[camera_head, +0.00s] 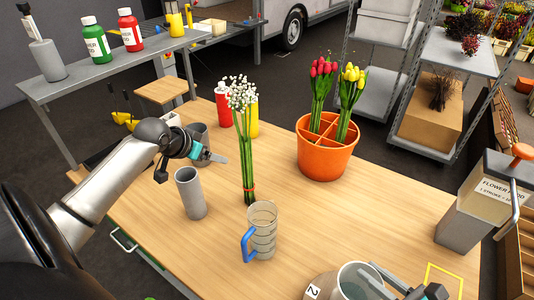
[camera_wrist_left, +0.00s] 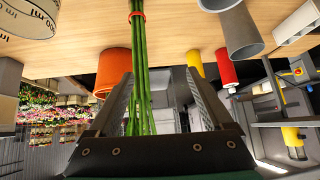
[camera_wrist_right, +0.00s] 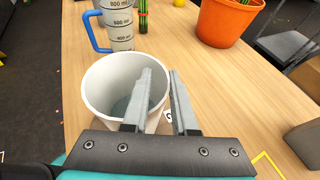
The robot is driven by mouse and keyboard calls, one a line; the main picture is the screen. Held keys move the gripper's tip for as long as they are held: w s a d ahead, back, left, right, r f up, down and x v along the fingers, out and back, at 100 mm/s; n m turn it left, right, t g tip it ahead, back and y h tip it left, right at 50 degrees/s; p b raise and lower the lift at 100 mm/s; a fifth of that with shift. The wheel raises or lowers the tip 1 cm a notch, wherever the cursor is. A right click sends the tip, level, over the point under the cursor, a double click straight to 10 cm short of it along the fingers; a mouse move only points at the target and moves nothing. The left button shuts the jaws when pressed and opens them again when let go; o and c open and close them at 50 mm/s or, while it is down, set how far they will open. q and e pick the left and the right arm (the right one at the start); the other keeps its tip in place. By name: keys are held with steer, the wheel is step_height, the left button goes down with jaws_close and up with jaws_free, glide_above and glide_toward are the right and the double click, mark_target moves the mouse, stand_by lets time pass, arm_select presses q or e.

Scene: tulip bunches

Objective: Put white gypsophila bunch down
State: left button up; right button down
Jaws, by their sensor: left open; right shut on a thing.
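The white gypsophila bunch (camera_head: 246,140) stands upright on the table, green stems tied with a red band, white flowers on top. My left gripper (camera_head: 218,158) is open just left of the stems. In the left wrist view the stems (camera_wrist_left: 138,60) show upside down, in line with the gap between the open fingers (camera_wrist_left: 162,95); I cannot tell how deep they reach. My right gripper (camera_head: 392,281) is shut on the wall of a white pot (camera_wrist_right: 100,88) at the table's front, one finger inside and one outside.
A clear measuring jug (camera_head: 262,232) with blue handle stands close in front of the stems. A grey cup (camera_head: 190,194) is at left, red and yellow bottles (camera_head: 222,104) behind. An orange divided pot (camera_head: 325,155) holds red and yellow tulips. The table's right middle is clear.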

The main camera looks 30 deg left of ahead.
mark_target(242, 153)
arm_select(q)
steer(key=shift+m+t+h, duration=0.3)
steer(key=shift+m+h, duration=0.5)
steer(key=shift+m, duration=0.1)
steer(key=w, duration=0.1)
steer(key=w+d+f, duration=0.1)
steer(key=w, duration=0.1)
steer(key=w+d, duration=0.1)
steer(key=w, duration=0.1)
steer(key=shift+w+d+f, duration=0.1)
steer(key=shift+w+f, duration=0.1)
steer(key=shift+f, duration=0.2)
steer(key=w+f, duration=0.1)
steer(key=w+d+f, duration=0.1)
steer(key=w, duration=0.1)
steer(key=shift+w+f, duration=0.55)
steer(key=shift+f, duration=0.1)
steer(key=shift+c, duration=0.3)
jaws_close()
